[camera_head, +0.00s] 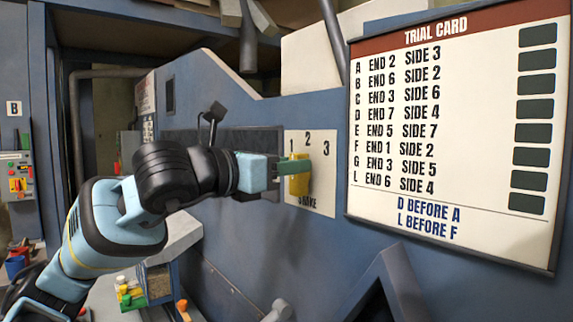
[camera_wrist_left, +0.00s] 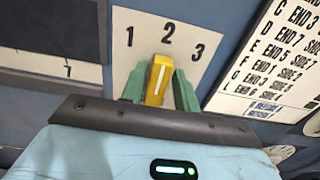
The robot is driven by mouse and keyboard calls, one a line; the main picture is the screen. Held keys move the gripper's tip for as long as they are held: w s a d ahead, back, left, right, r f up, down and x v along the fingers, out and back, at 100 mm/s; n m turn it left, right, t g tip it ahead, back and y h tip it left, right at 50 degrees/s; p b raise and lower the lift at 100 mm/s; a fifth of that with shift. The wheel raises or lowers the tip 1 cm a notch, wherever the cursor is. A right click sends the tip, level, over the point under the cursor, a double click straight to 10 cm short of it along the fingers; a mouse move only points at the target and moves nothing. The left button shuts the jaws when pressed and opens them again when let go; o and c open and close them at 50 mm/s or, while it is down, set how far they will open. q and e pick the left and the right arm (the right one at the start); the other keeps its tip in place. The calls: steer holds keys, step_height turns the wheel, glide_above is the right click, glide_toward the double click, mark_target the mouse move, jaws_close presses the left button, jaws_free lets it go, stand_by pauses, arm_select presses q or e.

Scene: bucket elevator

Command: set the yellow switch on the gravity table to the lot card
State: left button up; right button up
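The yellow switch (camera_head: 299,184) sits on a pale plate (camera_head: 322,181) marked 1, 2, 3, with "SHAKE" partly covered below. In the left wrist view the yellow switch (camera_wrist_left: 159,80) has a white line pointing up toward the 2. My left gripper (camera_head: 292,168) reaches the plate from the left. Its green fingers flank the switch in the wrist view (camera_wrist_left: 160,86), with the tips against its two sides. No card labelled as a lot card is readable. My right gripper is out of view.
A framed TRIAL CARD (camera_head: 453,135) listing END and SIDE numbers hangs right of the plate. A dark slot panel (camera_head: 262,140) lies left of it. A grey control box (camera_head: 17,175) marked B stands far left. Coloured blocks (camera_head: 130,293) lie low, below my arm.

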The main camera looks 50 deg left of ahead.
arm_select(q)
jaws_close()
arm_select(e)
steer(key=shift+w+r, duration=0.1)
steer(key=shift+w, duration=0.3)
arm_select(q)
steer(key=shift+n, duration=0.4)
steer(key=shift+a+f+n+b, duration=0.1)
steer(key=shift+a+n+b, duration=0.1)
steer(key=shift+n, duration=1.15)
steer(key=shift+a+f+n+b, duration=0.1)
steer(key=shift+a+n+b, duration=0.1)
steer(key=shift+n, duration=1.2)
steer(key=shift+a+f+n+b, duration=0.1)
steer(key=shift+a+n, duration=0.1)
steer(key=shift+n, duration=1.15)
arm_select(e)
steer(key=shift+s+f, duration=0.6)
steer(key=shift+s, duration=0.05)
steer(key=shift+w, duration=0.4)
